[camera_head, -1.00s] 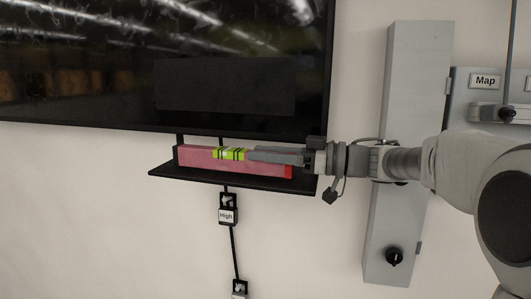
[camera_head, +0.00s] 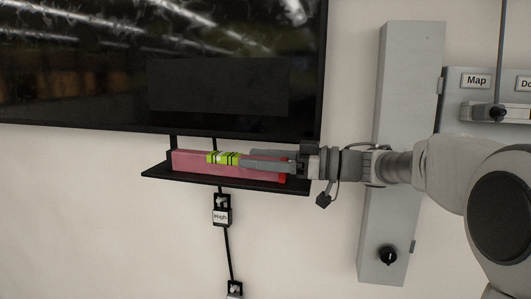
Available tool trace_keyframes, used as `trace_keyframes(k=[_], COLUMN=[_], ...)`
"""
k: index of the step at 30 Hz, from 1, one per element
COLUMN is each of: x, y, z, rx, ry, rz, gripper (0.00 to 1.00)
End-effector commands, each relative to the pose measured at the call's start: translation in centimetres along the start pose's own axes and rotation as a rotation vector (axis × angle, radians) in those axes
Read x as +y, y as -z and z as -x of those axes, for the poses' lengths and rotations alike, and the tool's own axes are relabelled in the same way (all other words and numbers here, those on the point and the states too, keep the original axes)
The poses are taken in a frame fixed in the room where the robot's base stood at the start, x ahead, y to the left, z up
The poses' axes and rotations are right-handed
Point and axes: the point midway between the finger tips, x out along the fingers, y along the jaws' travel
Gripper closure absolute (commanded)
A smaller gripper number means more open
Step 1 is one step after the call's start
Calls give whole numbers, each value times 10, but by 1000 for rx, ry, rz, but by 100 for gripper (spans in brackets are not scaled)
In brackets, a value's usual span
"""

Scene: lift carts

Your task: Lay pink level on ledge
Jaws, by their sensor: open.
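The pink level (camera_head: 198,164) is a long pink bar with a yellow-green vial section and a red right end. It lies lengthwise on the black ledge (camera_head: 160,175) under the dark screen. My gripper (camera_head: 246,158) reaches in from the right, with its fingers pointing left along the level's right half. The fingers are open, one in front of the level and one behind and above it. The near finger hides part of the level's right half. I cannot tell whether either finger touches the level.
A large dark screen (camera_head: 220,85) hangs just above the ledge. A cable with a switch labelled High (camera_head: 221,216) hangs below. A tall grey panel (camera_head: 404,80) with a black knob (camera_head: 387,255) stands right of the ledge, near my arm. A Map-labelled panel (camera_head: 476,81) is farther right.

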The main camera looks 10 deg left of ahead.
Motion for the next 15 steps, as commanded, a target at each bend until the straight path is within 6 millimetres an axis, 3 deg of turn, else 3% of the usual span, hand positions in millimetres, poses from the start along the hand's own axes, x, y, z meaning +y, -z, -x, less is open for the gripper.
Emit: trace_keyframes(k=[5, 9, 15], x=[0, 0, 0], y=[16, 45, 69], z=[0, 0, 47], rx=[1, 1, 1], ry=[0, 0, -4], rz=[6, 9, 7], gripper=[25, 25, 25])
